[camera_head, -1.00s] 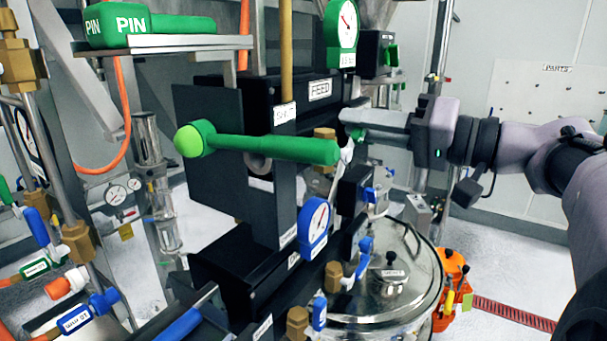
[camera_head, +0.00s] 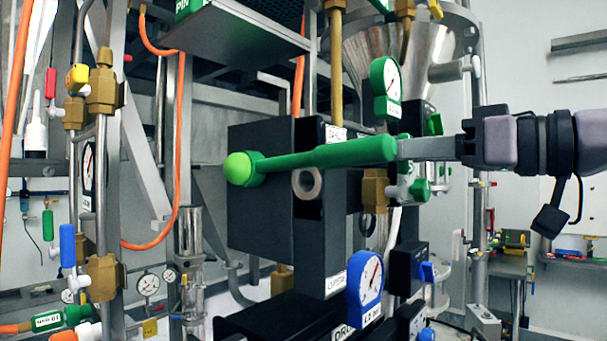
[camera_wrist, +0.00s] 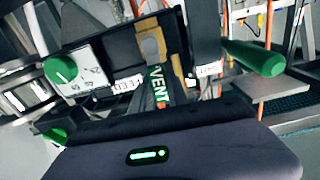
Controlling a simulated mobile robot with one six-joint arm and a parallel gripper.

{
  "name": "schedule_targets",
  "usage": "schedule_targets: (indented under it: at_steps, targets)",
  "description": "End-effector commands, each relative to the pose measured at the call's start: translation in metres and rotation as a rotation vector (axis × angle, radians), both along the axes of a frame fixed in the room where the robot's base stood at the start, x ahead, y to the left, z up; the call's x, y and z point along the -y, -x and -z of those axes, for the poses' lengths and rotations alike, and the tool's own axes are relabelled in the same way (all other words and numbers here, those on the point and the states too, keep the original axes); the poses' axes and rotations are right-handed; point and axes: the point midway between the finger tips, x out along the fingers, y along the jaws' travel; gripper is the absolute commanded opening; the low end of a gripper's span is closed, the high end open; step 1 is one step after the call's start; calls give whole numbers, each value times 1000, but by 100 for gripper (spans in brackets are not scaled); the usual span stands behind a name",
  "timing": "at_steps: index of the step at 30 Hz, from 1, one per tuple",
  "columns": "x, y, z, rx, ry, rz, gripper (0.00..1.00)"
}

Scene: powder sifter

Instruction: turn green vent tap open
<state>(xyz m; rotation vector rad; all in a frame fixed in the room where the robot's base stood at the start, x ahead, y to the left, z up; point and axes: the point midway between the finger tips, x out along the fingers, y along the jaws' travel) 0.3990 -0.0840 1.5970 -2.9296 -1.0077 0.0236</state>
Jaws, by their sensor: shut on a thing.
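The green vent tap shows in the wrist view as a green lever (camera_wrist: 160,88) marked VENT, in front of a brass fitting (camera_wrist: 150,45). My gripper (camera_head: 402,147) is shut on the vent tap. In the head view its jaws reach in from the right, behind the end of a long green lever (camera_head: 330,155). That lever hides most of the tap and the fingertips, and only a little green shows at the jaws. The wrist view shows my gripper's dark housing along the bottom, covering the lower end of the VENT lever.
The long green lever with a ball end crosses close in front of my jaws. A green-rimmed gauge (camera_head: 386,88) stands just above and a blue-rimmed gauge (camera_head: 366,285) below. A green knob (camera_head: 420,190) sits just under my gripper. Space to the right is freer.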

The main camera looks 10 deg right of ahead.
Motion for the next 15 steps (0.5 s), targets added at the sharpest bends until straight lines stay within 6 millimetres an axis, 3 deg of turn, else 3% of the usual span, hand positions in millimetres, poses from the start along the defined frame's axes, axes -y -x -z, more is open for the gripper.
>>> schedule_targets:
  at_steps: [15]
  targets:
    - [-3, 2, -1, 40, 50, 0, 0]
